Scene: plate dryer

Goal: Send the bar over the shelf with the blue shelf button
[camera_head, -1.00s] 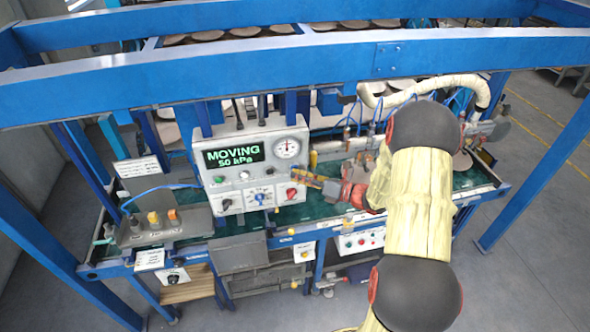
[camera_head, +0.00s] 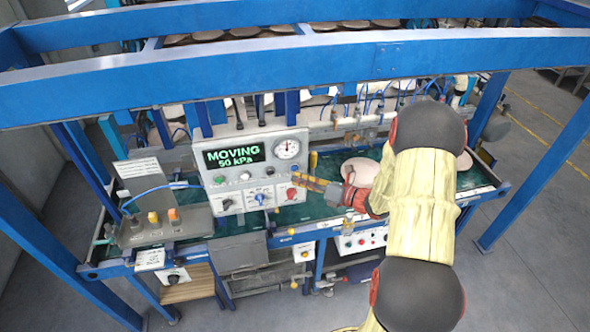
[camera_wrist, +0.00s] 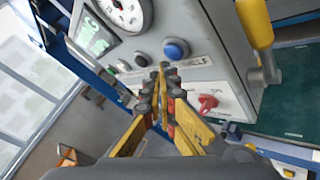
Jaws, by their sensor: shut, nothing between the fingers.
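The blue shelf button (camera_wrist: 176,49) is a round domed button on the grey control box (camera_wrist: 205,55). The box's display (camera_head: 236,156) reads MOVING, 50 kPa. My gripper (camera_wrist: 164,68) is shut and empty, its yellow fingertips just in front of the panel, close below and left of the blue button in the wrist view; I cannot tell whether they touch anything. In the head view my gripper (camera_head: 296,180) is at the box's right side. The bar (camera_head: 345,127), with blue hoses along it, is behind the green bed (camera_head: 315,210).
A red knob (camera_wrist: 208,102) sits below the button, near my fingers. A round plate (camera_head: 359,170) lies on the green bed. Blue frame beams (camera_head: 300,58) cross above. Open floor (camera_head: 530,270) lies to the right.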

